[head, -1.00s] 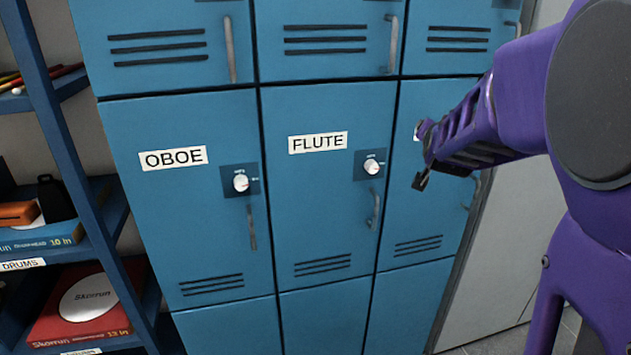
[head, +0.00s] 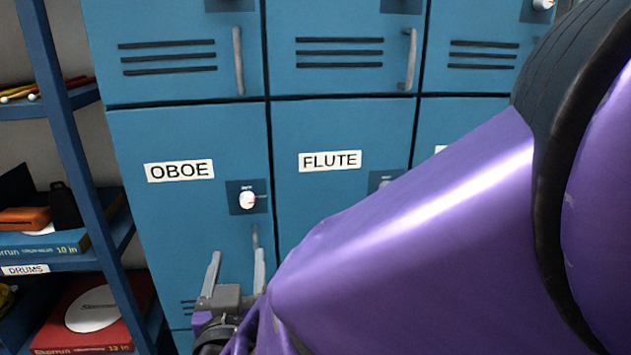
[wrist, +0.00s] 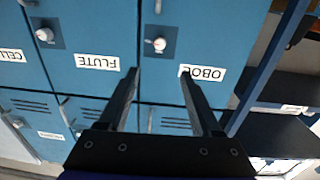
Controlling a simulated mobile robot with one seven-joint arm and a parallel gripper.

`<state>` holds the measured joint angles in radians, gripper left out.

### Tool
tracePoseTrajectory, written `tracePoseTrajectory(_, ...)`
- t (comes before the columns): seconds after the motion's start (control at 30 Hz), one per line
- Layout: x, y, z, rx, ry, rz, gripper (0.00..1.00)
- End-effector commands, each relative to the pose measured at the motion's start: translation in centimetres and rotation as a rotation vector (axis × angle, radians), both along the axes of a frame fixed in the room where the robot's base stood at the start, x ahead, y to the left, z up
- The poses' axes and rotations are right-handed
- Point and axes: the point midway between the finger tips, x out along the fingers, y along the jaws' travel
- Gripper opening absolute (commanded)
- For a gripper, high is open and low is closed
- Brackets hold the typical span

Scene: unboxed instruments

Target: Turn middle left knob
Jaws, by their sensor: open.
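The middle left knob (head: 247,200) is a white dial on a dark plate on the blue OBOE door (head: 150,225). It also shows in the wrist view (wrist: 158,44), where the picture is upside down. My gripper (head: 236,256) is open and empty, its two fingers spread and pointing up at the door, below the knob in the head view. In the wrist view, my gripper (wrist: 158,72) has the knob beyond its fingertips, roughly centred between them. The fingers look apart from the knob.
The OBOE door handle (head: 255,240) is partly hidden behind a finger. The FLUTE door (head: 335,200) lies to the right, its knob (head: 382,180) mostly covered by my arm. A blue shelf (head: 80,170) with boxes (head: 95,310) stands at the left.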

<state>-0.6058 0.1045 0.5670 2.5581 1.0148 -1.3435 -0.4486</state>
Motion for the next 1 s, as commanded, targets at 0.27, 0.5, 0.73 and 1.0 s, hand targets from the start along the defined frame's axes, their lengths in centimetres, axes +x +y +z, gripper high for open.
tracePoseTrajectory(0.27,3.8,0.6,-0.1,0.002,0.0,-0.002,0.66)
tracePoseTrajectory(0.5,9.1,1.6,-0.1,0.004,0.001,-0.002,0.66)
tracePoseTrajectory(0.73,13.7,2.6,-0.1,0.003,0.001,0.0,0.66)
tracePoseTrajectory(1.0,16.6,3.2,-0.1,0.003,0.001,0.002,0.66)
